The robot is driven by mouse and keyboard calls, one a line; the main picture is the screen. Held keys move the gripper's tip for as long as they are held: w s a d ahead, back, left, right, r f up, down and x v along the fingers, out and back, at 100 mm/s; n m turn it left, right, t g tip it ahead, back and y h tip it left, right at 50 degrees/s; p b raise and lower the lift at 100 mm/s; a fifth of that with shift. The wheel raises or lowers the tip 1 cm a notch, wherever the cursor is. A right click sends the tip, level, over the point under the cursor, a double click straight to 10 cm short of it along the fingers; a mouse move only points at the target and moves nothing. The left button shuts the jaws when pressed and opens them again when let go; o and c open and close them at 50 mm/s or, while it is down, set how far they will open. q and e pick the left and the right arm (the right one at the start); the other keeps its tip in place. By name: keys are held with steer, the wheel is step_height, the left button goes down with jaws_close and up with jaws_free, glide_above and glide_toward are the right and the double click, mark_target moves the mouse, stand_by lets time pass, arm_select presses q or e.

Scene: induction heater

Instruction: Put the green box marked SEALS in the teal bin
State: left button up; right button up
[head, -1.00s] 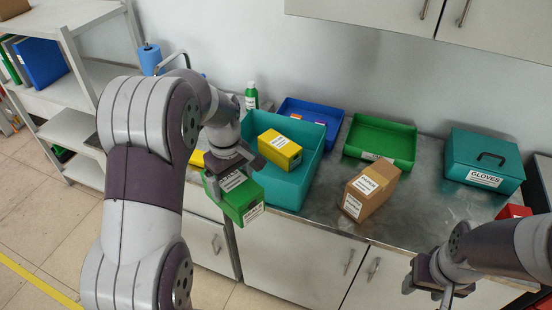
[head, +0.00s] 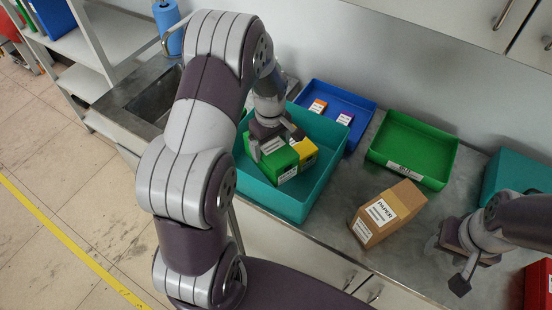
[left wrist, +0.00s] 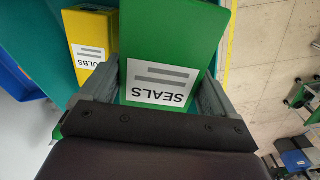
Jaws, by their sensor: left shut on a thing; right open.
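The green box marked SEALS (head: 276,166) is between the fingers of my left gripper (head: 272,140), inside the outline of the teal bin (head: 300,205) in the head view. In the left wrist view the box (left wrist: 172,45) fills the space between both fingers, its SEALS label facing the camera. A yellow box (head: 305,151) is in the teal bin, right beside the green box; its label ends in "ULBS" in the left wrist view (left wrist: 90,45). I cannot tell whether the green box touches the bin floor. My right gripper (head: 462,262) is open and empty over the counter's right part.
A blue bin (head: 358,108) with small boxes stands behind the teal bin. A green tray (head: 415,145) is to the right. A brown PAPER box (head: 385,213) stands on the counter. A teal case (head: 510,172) and a red box (head: 538,285) are at the right.

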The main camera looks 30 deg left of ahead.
arm_select(q)
steer(key=shift+s+f+p, duration=0.25)
steer(key=shift+f+p, duration=0.05)
steer(key=shift+f, duration=0.8)
steer(key=f, duration=0.1)
steer(key=w+f, duration=0.1)
steer(key=f, duration=0.2)
steer(key=shift+w+f+p, duration=0.3)
steer(key=shift+w+p, duration=0.05)
steer(key=shift+p, duration=0.05)
steer(key=f, duration=0.2)
steer(key=s+f+p, duration=0.1)
steer(key=shift+f, duration=0.4)
steer(key=shift+w+f, duration=0.25)
steer(key=shift+w, duration=0.05)
steer(key=o, duration=1.2)
steer(key=shift+s+r, duration=0.15)
arm_select(e)
steer(key=r, duration=0.3)
steer(key=shift+w, duration=0.25)
